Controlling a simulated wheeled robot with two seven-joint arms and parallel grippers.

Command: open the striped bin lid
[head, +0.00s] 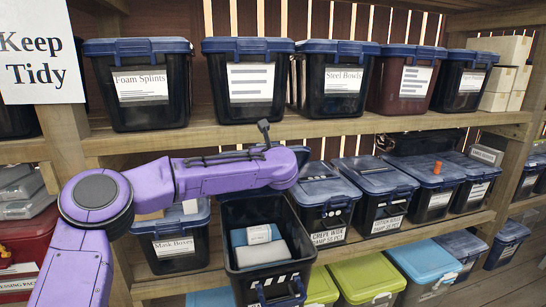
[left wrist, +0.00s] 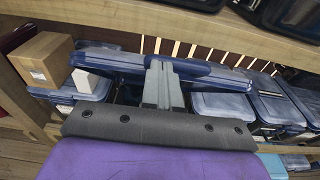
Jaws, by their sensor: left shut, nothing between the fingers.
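The bin with white stripe marks on its front (head: 273,282) is a black bin in the lower middle of the head view. It stands open, with its blue lid (left wrist: 120,60) raised behind it in the left wrist view. In the head view my arm hides most of that lid. My left gripper (left wrist: 161,66) is shut and empty, its grey fingers close in front of the raised lid; I cannot tell whether they touch. My purple left arm crosses above the open bin. My right gripper is not in view.
The upper shelf (head: 330,128) with several closed bins runs above my arm.

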